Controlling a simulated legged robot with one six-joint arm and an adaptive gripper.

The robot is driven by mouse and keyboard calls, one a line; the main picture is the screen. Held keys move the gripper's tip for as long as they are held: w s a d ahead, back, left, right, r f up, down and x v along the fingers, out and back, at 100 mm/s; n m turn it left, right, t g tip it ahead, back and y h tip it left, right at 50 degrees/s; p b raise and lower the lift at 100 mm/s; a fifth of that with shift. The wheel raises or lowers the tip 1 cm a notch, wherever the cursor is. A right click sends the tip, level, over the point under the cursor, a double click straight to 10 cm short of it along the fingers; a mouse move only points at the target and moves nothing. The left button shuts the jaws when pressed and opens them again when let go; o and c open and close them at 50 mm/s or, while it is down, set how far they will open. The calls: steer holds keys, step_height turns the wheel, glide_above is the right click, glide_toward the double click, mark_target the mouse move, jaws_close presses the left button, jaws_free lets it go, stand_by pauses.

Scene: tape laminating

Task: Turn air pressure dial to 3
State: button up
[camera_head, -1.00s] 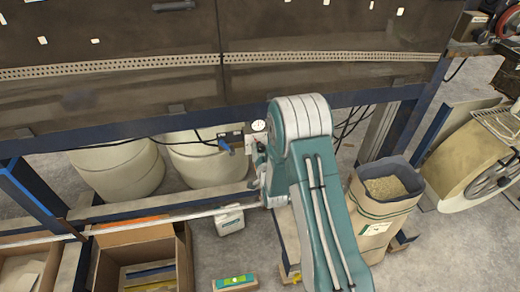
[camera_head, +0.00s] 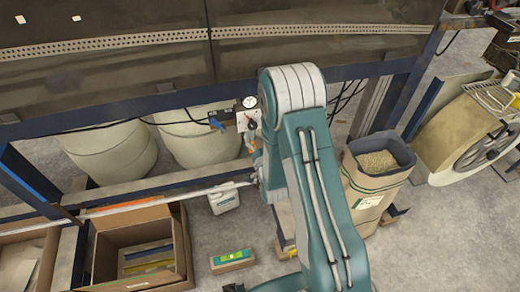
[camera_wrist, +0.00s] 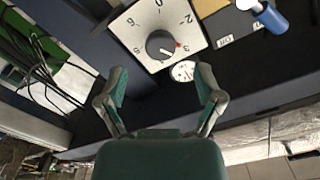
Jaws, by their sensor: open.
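The air pressure dial is a black round knob (camera_wrist: 160,45) on a white square plate (camera_wrist: 136,27) with numbers around it, in the upper middle of the wrist view. A small red mark shows at the knob's right side; its exact setting is hard to read. A round white gauge (camera_wrist: 183,71) sits just below the plate. My gripper (camera_wrist: 160,84) is open and empty, its fingers apart below the knob and not around it. In the head view the dial plate (camera_head: 247,121) and gauge (camera_head: 249,102) show left of my arm, which hides most of my gripper.
A blue valve handle (camera_wrist: 272,17) is right of the plate. Dark cables (camera_wrist: 30,50) hang at left. In the head view, a grain bag (camera_head: 372,185), a cardboard box (camera_head: 140,250) and white drums (camera_head: 110,155) surround the blue-framed bench.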

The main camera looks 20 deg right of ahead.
steer(key=s, duration=0.5)
steer(key=shift+s, duration=0.25)
step_height(320, 180, up, 15)
steer(key=s+n+g, duration=0.2)
steer(key=n+g, duration=0.1)
steer(key=g, duration=0.3)
steer(key=s+r+n+g, duration=0.1)
steer(key=s+r+g, duration=0.2)
steer(key=s, duration=0.8)
steer(key=s+r+n+g, duration=0.2)
steer(key=s+r, duration=0.4)
steer(key=s, duration=0.5)
steer(key=shift+s+r+g, duration=0.2)
steer(key=shift+s+g, duration=0.2)
steer(key=shift+g, duration=0.3)
